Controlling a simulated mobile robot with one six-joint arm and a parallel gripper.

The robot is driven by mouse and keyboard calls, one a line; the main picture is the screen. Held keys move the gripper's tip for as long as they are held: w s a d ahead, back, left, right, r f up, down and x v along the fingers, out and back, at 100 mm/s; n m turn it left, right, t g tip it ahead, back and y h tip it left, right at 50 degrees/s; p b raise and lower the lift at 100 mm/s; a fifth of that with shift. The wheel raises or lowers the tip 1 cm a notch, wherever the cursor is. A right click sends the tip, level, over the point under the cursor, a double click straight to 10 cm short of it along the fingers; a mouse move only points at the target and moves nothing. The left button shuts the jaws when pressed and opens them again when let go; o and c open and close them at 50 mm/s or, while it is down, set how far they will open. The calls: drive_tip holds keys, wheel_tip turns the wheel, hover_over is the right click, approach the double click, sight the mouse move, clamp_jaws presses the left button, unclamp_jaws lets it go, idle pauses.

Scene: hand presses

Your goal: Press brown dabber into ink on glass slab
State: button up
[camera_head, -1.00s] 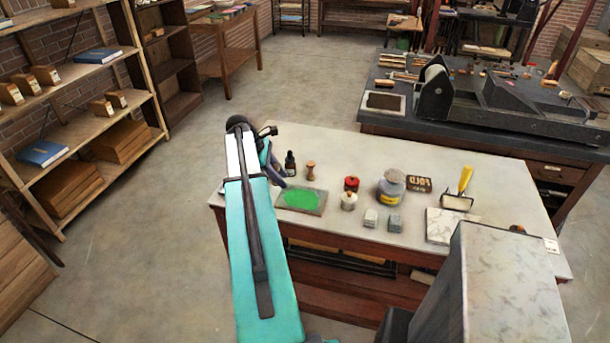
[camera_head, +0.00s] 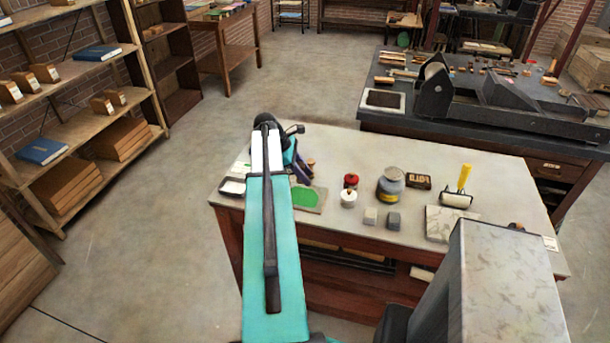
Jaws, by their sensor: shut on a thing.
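The glass slab (camera_head: 318,208) lies near the front left of the pale table, with a green patch of ink (camera_head: 304,197) on it. My arm covers the slab's left part. My gripper (camera_head: 304,174) is just behind the slab, near its back edge. It is shut on the brown dabber (camera_head: 310,163), of which only a small brown part shows beside the dark fingers. Whether the dabber touches the table or hangs above it, I cannot tell.
A yellow-handled roller (camera_head: 458,194) is farther right. A white-rimmed item (camera_head: 232,186) lies left of my arm.

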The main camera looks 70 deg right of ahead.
drive_tip(key=shift+f+b, duration=2.1)
drive_tip(key=shift+f, duration=0.75)
drive_tip(key=shift+f, duration=0.7)
drive_tip(key=shift+r, duration=0.1)
idle(0.4)
drive_tip(key=shift+r+p, duration=2.45)
drive_tip(key=shift+r, duration=1)
drive_tip(key=shift+w, duration=0.15)
